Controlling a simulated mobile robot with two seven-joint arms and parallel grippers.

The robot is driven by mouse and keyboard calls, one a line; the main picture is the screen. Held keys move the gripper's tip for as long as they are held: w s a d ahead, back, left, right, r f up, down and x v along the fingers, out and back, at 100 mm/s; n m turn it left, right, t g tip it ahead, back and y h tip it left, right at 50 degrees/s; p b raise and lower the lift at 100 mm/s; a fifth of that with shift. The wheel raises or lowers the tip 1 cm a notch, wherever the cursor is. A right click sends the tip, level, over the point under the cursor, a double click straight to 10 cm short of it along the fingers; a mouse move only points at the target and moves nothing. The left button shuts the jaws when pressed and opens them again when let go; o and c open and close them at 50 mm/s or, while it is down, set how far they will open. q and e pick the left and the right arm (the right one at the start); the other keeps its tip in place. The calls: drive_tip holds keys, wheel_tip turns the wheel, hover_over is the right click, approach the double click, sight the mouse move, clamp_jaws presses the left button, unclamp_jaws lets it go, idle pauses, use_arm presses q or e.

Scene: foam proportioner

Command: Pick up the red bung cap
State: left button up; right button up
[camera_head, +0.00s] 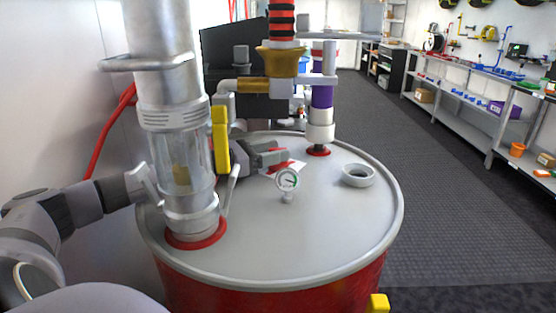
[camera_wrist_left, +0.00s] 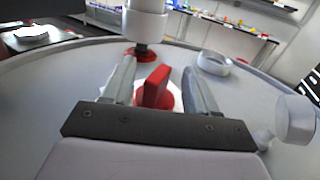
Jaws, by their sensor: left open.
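The red bung cap (camera_wrist_left: 155,88) shows in the left wrist view, with its upright flat grip between my two fingers and a white surface around its base. My left gripper (camera_wrist_left: 160,72) is open, with one finger on each side of the cap and a visible gap on both sides. In the head view the gripper (camera_head: 277,157) is low over the drum top, behind the clear cylinder and the yellow lever. My right gripper is not in view.
A metal and clear cylinder (camera_head: 178,175) stands at left. Open floor and shelves (camera_head: 450,100) lie to the right.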

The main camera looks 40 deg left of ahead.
use_arm(q)
clamp_jaws()
